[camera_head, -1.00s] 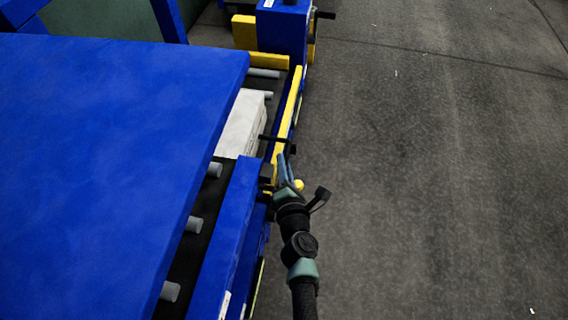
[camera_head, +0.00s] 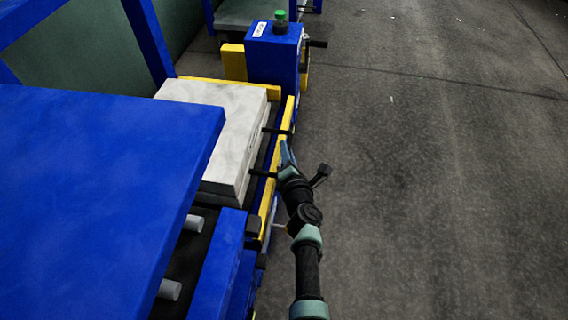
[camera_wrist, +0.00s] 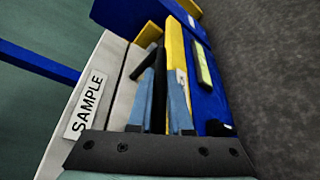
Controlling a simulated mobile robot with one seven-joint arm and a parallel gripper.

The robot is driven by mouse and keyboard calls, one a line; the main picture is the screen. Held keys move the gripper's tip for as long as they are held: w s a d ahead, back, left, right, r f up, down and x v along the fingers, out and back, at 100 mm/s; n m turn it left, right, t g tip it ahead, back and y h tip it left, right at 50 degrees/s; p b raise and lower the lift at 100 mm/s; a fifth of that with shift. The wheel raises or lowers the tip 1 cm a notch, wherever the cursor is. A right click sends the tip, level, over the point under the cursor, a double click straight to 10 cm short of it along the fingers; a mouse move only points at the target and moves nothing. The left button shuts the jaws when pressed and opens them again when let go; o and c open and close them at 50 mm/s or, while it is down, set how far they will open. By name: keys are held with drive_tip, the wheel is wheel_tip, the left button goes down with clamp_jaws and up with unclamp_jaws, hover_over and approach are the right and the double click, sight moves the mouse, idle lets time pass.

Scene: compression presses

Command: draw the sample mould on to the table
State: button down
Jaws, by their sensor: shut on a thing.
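The sample mould (camera_head: 212,106) is a pale grey block with a SAMPLE label (camera_wrist: 87,103) in the wrist view. It lies flat on the roller table (camera_head: 290,112), mostly clear of the blue press plate (camera_head: 110,160), near the table's far yellow bar. Black handle posts stick out from its right side. My gripper (camera_head: 286,150) is beside that side, its blue fingers (camera_wrist: 164,100) shut on the black handle (camera_wrist: 159,88). The exact contact is partly hidden in the head view.
A blue box with a green button (camera_head: 277,42) stands beyond the table's far end. Yellow rails edge the table. Open dark floor (camera_head: 430,190) lies to the right.

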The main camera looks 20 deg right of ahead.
drive_tip(key=shift+w+d+r, duration=0.15)
drive_tip(key=shift+w+d, duration=0.4)
drive_tip(key=shift+d, duration=0.25)
drive_tip(key=c, duration=0.8)
unclamp_jaws()
drive_tip(key=shift+c, duration=0.2)
drive_tip(key=shift+a, duration=0.1)
drive_tip(key=shift+a, duration=0.15)
drive_tip(key=shift+s+a+r, duration=0.1)
drive_tip(key=shift+s+r, duration=0.05)
drive_tip(key=shift+s, duration=0.05)
drive_tip(key=p+v, duration=0.7)
drive_tip(key=v, duration=0.5)
drive_tip(key=shift+s, duration=0.3)
